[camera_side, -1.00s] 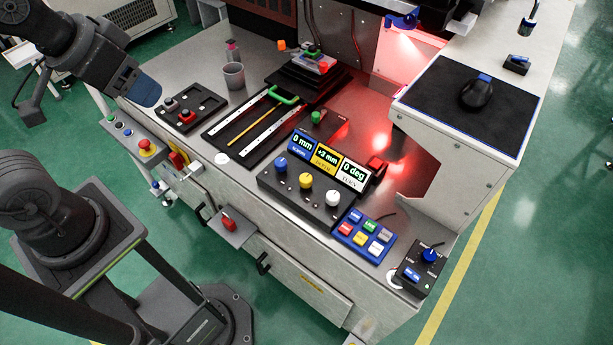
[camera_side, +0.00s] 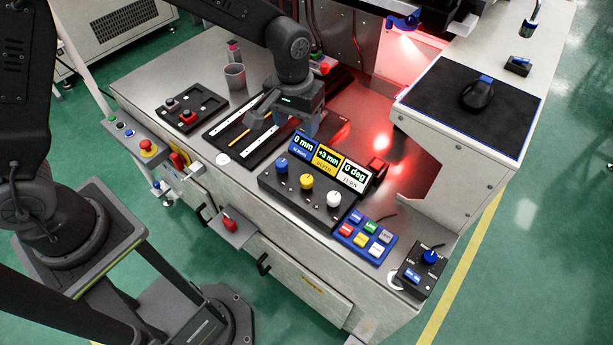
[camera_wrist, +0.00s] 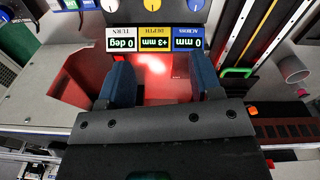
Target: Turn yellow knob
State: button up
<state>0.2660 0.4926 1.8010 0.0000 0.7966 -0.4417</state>
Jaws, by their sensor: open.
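The yellow knob (camera_side: 306,181) sits on a black control box (camera_side: 318,206), between a blue knob (camera_side: 281,165) and a white knob (camera_side: 333,198). Behind it, the yellow display (camera_side: 326,158) reads +3 mm. The blue display (camera_side: 301,146) reads 0 mm and the white display (camera_side: 353,174) reads 0 deg. My gripper (camera_side: 292,125) is behind the displays, above the table and apart from the knob. In the wrist view my gripper (camera_wrist: 165,82) shows two blue fingers, open with nothing between them. The yellow knob (camera_wrist: 152,4) is cut by the top edge there.
A button pad (camera_side: 363,236) and a small box with a blue knob (camera_side: 428,256) stand to the right. A black rail fixture (camera_side: 232,125) lies left of my gripper. A grey cup (camera_side: 235,76) stands behind it. A raised black pad (camera_side: 480,100) is at right.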

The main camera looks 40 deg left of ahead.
send_near(307, 179)
jog(key=shift+g, duration=0.3)
jog(key=f, duration=0.9)
jog(key=shift+w+f, duration=0.25)
jog(key=shift+f, duration=0.1)
jog(key=c, duration=0.9)
jog(key=m, duration=0.4)
jog(key=shift+m, duration=1.5)
